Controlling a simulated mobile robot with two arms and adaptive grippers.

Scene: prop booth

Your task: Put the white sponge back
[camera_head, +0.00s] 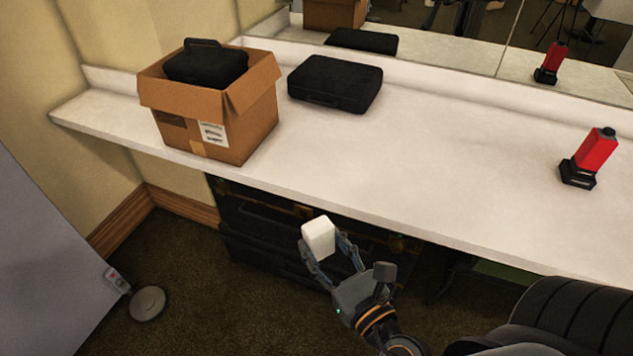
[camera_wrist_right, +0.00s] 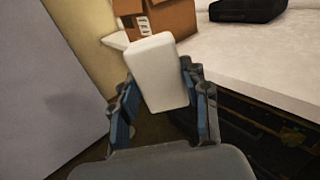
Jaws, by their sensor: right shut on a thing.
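The white sponge (camera_head: 318,237) is a small pale block held between the fingers of my right gripper (camera_head: 331,256). In the right wrist view the sponge (camera_wrist_right: 157,72) stands out from between the blue-padded fingers of the gripper (camera_wrist_right: 162,100), slightly tilted. My right gripper is shut on it, in front of the counter's front edge, over the dark space below. My left gripper does not show in either view.
A white counter (camera_head: 440,150) runs along a mirror. On it are an open cardboard box (camera_head: 245,125) holding a black case (camera_head: 205,65), another black case (camera_head: 335,84), and a red and black device (camera_head: 594,155). Dark cases (camera_head: 270,225) stand below. The counter's middle is clear.

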